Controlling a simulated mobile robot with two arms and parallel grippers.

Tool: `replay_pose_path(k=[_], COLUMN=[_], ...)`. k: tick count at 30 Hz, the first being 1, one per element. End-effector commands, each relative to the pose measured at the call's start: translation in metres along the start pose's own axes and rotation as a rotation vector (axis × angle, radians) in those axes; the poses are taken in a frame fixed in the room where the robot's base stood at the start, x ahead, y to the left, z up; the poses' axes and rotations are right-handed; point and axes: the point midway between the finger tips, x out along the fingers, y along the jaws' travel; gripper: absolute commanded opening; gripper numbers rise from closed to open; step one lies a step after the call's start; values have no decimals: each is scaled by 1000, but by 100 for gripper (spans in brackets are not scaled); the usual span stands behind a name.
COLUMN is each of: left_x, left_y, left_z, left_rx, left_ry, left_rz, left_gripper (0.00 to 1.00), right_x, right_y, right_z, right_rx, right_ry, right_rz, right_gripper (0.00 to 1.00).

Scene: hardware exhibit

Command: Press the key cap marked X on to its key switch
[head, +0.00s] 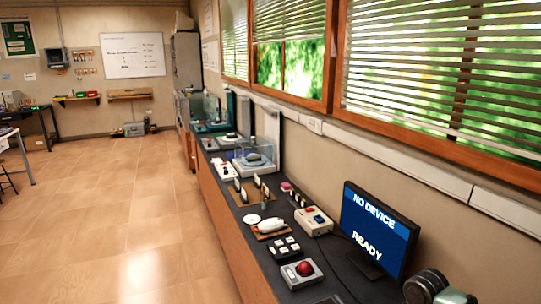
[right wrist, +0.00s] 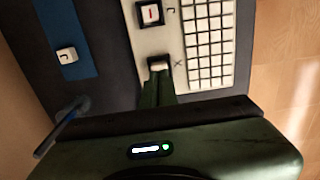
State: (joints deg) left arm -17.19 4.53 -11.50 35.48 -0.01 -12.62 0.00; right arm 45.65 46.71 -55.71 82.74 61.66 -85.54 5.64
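In the right wrist view my right gripper (right wrist: 160,72) points at a pale keyboard panel (right wrist: 178,38). Its green fingers are close together, with a small cream key cap (right wrist: 159,65) at their tips. The cap is at a dark switch spot beside the printed X. Its top marking cannot be read, and the fingers hide the switch beneath, so I cannot tell whether the cap is seated. My left gripper is in neither view.
Another white key cap (right wrist: 67,56) lies on a blue strip (right wrist: 62,25). A red-marked key (right wrist: 150,13) sits in a black frame on the panel, left of a white key grid (right wrist: 208,45). In the head view a monitor (head: 375,228) stands on the crowded bench.

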Motion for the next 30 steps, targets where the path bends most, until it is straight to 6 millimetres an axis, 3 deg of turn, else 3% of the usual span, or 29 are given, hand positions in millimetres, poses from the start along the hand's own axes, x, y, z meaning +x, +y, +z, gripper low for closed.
replay_pose_path(k=[30], left_x=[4], left_y=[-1], left_z=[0], left_rx=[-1], left_ry=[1], left_rz=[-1], left_gripper=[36], right_x=[11], right_y=[0], right_z=[0], right_rx=[0], right_ry=[0], right_rz=[0], right_gripper=[0])
